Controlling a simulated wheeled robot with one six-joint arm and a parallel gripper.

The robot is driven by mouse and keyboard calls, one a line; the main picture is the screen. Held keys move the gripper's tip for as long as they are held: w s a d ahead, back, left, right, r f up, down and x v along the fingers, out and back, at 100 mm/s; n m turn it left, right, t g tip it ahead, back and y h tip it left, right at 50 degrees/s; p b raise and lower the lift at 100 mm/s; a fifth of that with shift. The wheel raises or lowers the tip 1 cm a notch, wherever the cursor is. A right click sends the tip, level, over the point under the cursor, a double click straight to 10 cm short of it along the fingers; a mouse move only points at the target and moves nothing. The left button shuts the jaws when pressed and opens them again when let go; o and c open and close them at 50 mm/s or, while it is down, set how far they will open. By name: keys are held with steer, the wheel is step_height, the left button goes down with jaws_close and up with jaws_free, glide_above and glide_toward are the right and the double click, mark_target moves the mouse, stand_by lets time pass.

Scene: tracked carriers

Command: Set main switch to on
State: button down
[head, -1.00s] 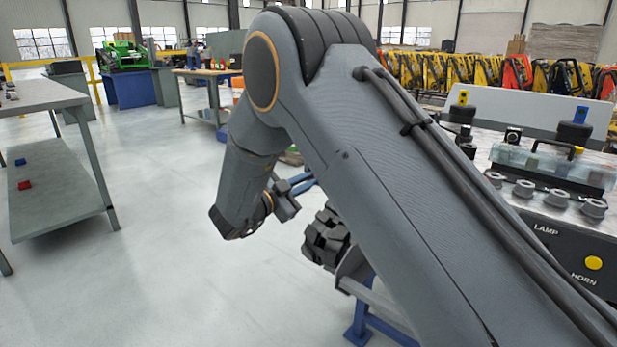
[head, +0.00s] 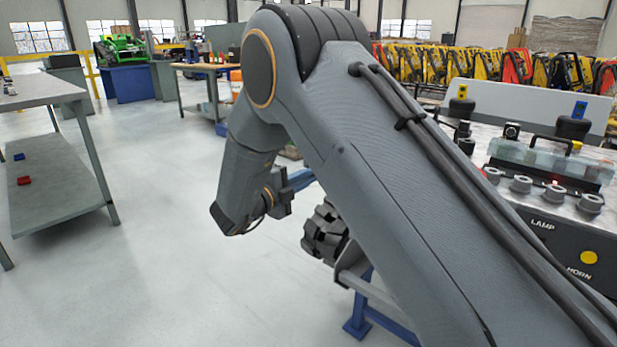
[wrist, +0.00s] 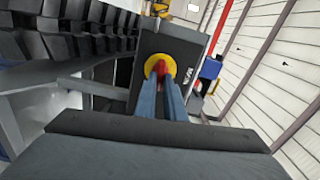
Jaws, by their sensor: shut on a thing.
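The main switch shows in the wrist view as a red handle (wrist: 161,70) on a round yellow plate (wrist: 152,64), set in a dark box face (wrist: 143,46). My gripper (wrist: 162,88) reaches straight to it, and its two blue-grey fingers are closed on the red handle. The fingers cover part of the handle, and I cannot read any on or off marking. In the head view my gripper (head: 280,195) is partly visible beyond my arm, and the switch is hidden there.
A black track (head: 324,232) on a blue-legged stand (head: 358,315) is close to my gripper. A console (head: 560,245) with knobs, LAMP and HORN labels stands at right. A grey workbench (head: 60,185) is at left. The floor (head: 165,265) between is clear.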

steer(key=shift+m, duration=0.6)
steer(key=c, duration=1.8)
jaws_free()
steer(key=shift+c, duration=0.2)
steer(key=p+v, duration=0.1)
steer(key=v, duration=0.6)
steer(key=shift+s+a, duration=0.25)
steer(key=shift+s, duration=0.1)
